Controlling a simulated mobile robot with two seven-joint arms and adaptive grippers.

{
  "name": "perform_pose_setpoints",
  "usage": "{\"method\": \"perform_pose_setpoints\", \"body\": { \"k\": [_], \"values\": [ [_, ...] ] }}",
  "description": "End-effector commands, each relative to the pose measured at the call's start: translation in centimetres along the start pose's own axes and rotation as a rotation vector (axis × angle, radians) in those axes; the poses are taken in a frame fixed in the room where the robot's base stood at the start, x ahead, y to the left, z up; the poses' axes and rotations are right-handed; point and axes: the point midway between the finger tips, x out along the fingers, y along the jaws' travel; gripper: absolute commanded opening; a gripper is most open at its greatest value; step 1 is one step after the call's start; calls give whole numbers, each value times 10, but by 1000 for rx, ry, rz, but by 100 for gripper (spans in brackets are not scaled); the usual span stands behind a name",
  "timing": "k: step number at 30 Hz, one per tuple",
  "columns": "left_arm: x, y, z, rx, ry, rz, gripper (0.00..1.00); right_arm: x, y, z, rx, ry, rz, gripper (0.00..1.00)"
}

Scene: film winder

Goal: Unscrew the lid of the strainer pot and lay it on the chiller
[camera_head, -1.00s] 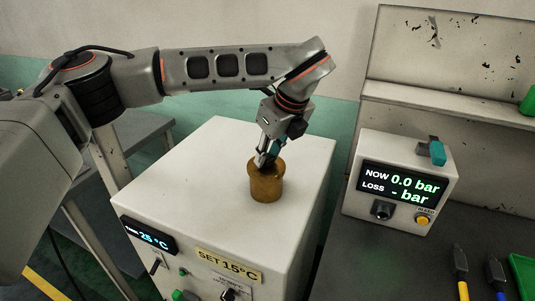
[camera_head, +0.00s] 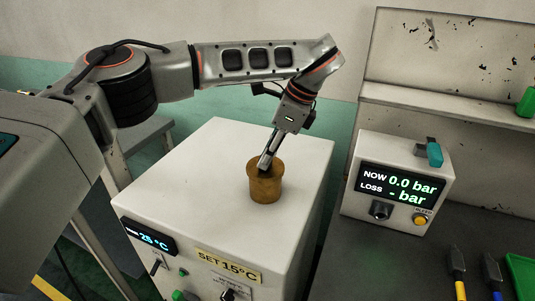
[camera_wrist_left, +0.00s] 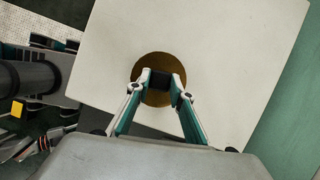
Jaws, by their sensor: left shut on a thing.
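The brown strainer pot (camera_head: 265,187) stands upright on the white top of the chiller (camera_head: 190,178). Its round brown top also shows in the left wrist view (camera_wrist_left: 158,60). My left gripper (camera_head: 264,168) points down at the pot's top from above. In the left wrist view its two fingers (camera_wrist_left: 160,82) close on a dark piece at the middle of the round top, which I take to be the lid's knob. I cannot see a gap between lid and pot. My right gripper is in neither view.
A pressure tester (camera_head: 395,188) with a lit display stands on the dark bench to the right. Yellow-handled (camera_head: 460,288) and blue-handled (camera_head: 498,290) tools and a green tray (camera_head: 522,272) lie near it. The chiller top is clear around the pot.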

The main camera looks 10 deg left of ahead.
Motion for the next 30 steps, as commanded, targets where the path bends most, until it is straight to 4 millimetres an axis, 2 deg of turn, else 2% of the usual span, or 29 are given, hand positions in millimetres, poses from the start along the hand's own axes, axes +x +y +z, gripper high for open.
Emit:
{"method": "perform_pose_setpoints", "body": {
  "k": [12, 30],
  "values": [
    [0, 0, 0, -32, 0, 14, 0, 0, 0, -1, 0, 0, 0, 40],
    [-13, 0, 5, -31, 0, 12, 0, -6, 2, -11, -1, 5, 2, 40]
  ]
}}
